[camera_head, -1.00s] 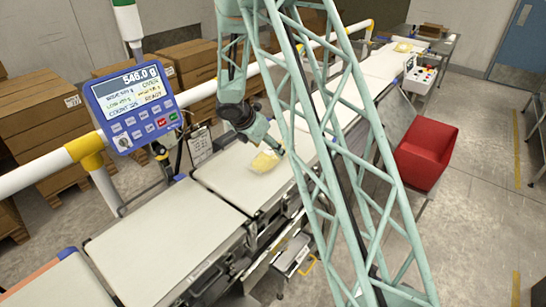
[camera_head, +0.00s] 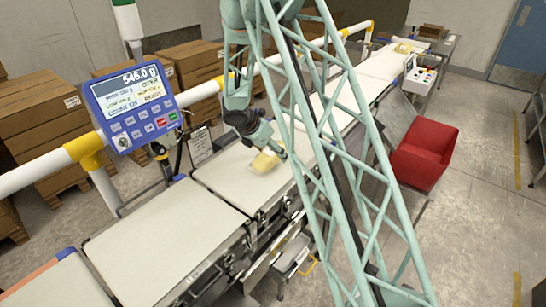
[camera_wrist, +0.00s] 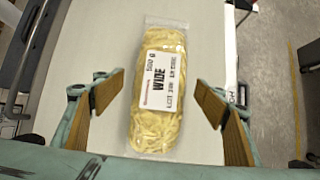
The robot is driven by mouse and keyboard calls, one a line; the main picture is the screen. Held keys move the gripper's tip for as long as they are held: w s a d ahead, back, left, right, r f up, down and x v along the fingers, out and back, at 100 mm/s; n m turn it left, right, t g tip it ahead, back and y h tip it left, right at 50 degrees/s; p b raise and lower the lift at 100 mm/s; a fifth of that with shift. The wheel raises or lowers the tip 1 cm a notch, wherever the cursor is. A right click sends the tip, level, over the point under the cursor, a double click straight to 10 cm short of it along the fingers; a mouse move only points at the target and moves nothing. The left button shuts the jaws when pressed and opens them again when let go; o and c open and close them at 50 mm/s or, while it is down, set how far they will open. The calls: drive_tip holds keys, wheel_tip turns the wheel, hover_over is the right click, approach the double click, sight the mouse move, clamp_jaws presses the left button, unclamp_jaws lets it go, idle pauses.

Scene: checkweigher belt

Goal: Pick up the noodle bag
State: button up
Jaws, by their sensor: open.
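The noodle bag (camera_wrist: 158,118) is a clear bag of yellow noodles with a white label reading "WIDE". In the wrist view it lies flat on the pale belt (camera_wrist: 205,50), lengthwise between the two fingers. It also shows in the head view (camera_head: 265,161), partly covered by my gripper. My gripper (camera_wrist: 166,102) is open, one finger on each side of the bag with a gap on both sides. In the head view my gripper (camera_head: 276,152) is low over the belt at the bag; whether it touches the bag cannot be told.
A red bin (camera_head: 424,155) stands right of the belt line. A blue display panel (camera_head: 134,108) reading 546.0 g stands at left by a white and yellow rail (camera_head: 205,91). The near belt (camera_head: 165,240) is clear.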

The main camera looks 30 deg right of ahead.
drive_tip(key=shift+x, duration=0.9)
drive_tip(key=shift+c, duration=0.3)
drive_tip(key=c, duration=1.3)
drive_tip(key=shift+r, duration=0.15)
drive_tip(key=shift+r+p, duration=0.4)
drive_tip(key=shift+r, duration=1.25)
drive_tip(key=s+a, duration=0.1)
drive_tip(key=s, duration=0.4)
drive_tip(key=s+a+r+b, duration=0.1)
drive_tip(key=s+a, duration=0.1)
drive_tip(key=s, duration=0.3)
drive_tip(key=s+a+b, duration=0.1)
drive_tip(key=s+a, duration=0.1)
drive_tip(key=s, duration=0.3)
drive_tip(key=shift+a+r, duration=0.1)
drive_tip(key=shift+r, duration=0.15)
